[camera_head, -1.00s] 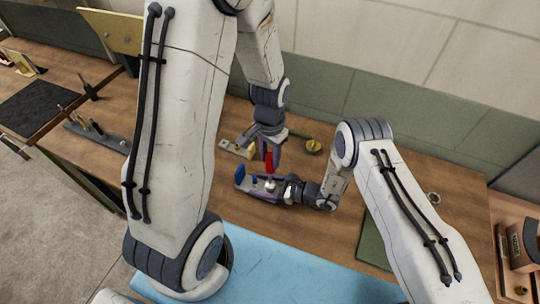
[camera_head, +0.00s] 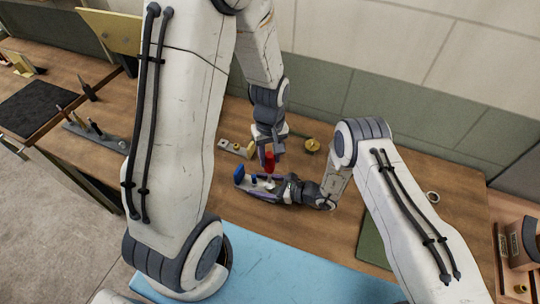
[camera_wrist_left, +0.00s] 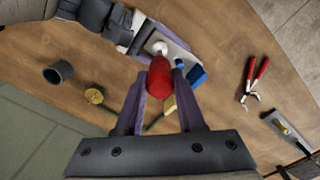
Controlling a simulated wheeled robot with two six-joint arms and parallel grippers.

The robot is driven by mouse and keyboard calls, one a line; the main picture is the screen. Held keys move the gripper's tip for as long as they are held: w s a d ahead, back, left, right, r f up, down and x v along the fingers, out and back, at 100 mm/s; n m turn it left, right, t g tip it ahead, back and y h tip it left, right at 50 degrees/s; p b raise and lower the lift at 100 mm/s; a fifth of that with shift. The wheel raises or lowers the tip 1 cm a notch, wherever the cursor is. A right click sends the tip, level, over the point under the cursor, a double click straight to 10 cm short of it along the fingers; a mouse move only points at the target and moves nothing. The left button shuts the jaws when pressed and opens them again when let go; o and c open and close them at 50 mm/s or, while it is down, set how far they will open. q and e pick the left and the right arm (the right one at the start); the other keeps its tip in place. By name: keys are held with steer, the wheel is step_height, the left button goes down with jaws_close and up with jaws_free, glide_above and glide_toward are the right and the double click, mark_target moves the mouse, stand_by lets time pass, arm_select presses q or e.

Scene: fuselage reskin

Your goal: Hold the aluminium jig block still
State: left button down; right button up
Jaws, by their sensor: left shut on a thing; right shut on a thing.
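The aluminium jig block (camera_wrist_left: 178,52) is a pale grey piece with blue parts, low over or on the wooden bench; I cannot tell which. My right gripper (camera_head: 258,186) is shut on it from the right in the head view, its purple fingers along the block's sides. My left gripper (camera_head: 269,160) is above it, pointing down, shut on a red thing (camera_wrist_left: 160,78). The red thing stands over the block, near a small silver rounded part (camera_wrist_left: 159,48). Whether the red thing touches the block is hidden.
A brass knob (camera_head: 312,145) and a pale yellow-grey piece (camera_head: 232,147) lie behind the grippers. The left wrist view shows a dark cylinder (camera_wrist_left: 58,72) and red-handled pliers (camera_wrist_left: 256,75). A blue mat (camera_head: 290,282) covers the front; a tool rack (camera_head: 95,135) is at left.

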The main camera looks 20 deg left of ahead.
arm_select(q)
steer(key=shift+f, duration=0.85)
stand_by(0.4)
steer(key=m, duration=0.6)
steer(key=shift+m, duration=0.4)
steer(key=m, duration=0.7)
steer(key=shift+a, duration=0.1)
steer(key=shift+n, duration=0.4)
steer(key=shift+n, duration=1)
steer(key=shift+r, duration=0.2)
steer(key=shift+r, duration=0.75)
